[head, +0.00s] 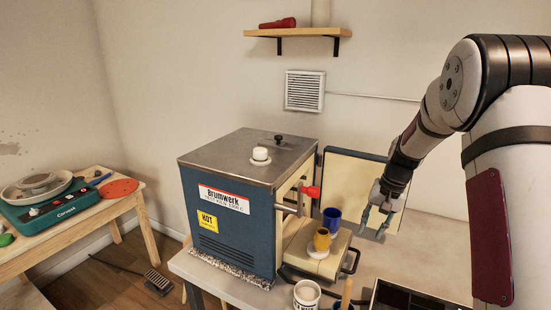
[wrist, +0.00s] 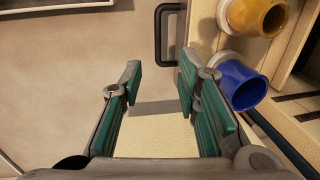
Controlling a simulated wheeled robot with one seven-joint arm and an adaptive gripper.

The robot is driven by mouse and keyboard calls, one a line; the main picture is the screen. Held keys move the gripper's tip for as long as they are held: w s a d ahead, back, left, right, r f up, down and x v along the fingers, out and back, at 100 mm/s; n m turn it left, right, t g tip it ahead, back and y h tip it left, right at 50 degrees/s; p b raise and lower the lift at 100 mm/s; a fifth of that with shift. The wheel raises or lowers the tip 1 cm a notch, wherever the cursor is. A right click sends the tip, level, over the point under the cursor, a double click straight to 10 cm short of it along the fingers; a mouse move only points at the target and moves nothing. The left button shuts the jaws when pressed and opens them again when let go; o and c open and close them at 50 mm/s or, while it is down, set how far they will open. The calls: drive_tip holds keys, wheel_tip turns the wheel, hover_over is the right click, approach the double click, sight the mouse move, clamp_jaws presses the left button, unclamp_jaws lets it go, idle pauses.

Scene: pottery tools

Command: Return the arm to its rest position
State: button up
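My arm reaches in from the right of the head view. My gripper (head: 376,221) points down to the right of the kiln's pulled-out shelf, near the open door (head: 350,165). In the wrist view my gripper (wrist: 160,64) has its two green-padded fingers apart, with only a pale surface visible between them. A yellow mug (head: 322,239) stands on a white disc on the shelf, with a blue mug (head: 333,215) behind it. The yellow mug (wrist: 255,15) and blue mug (wrist: 240,85) lie to the right of the fingers in the wrist view, apart from them.
The blue kiln (head: 232,215) stands on a worktop, with a white knob-like piece (head: 261,154) on top. A white cup (head: 306,294) stands at the worktop's front. A dark handle (wrist: 170,40) is close ahead of the fingers. A pottery wheel (head: 45,205) sits on a left table.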

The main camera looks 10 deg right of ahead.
drive_tip(key=s+a+r+n+t, duration=0.1)
drive_tip(key=s+a+r+n, duration=0.1)
drive_tip(key=s+a+r, duration=0.45)
drive_tip(key=s+a+r+n+t, duration=0.1)
drive_tip(key=s+a+r, duration=0.2)
drive_tip(key=s+r, duration=0.65)
drive_tip(key=s+a+r+n+t, duration=0.1)
drive_tip(key=s+a+r+n, duration=0.1)
drive_tip(key=s, duration=0.6)
drive_tip(key=s+a+r+n+t+h, duration=0.1)
drive_tip(key=s+a+r, duration=0.2)
drive_tip(key=s, duration=0.5)
drive_tip(key=shift+a+n+h, duration=0.25)
drive_tip(key=shift+n+h, duration=0.05)
drive_tip(key=shift+n, duration=0.1)
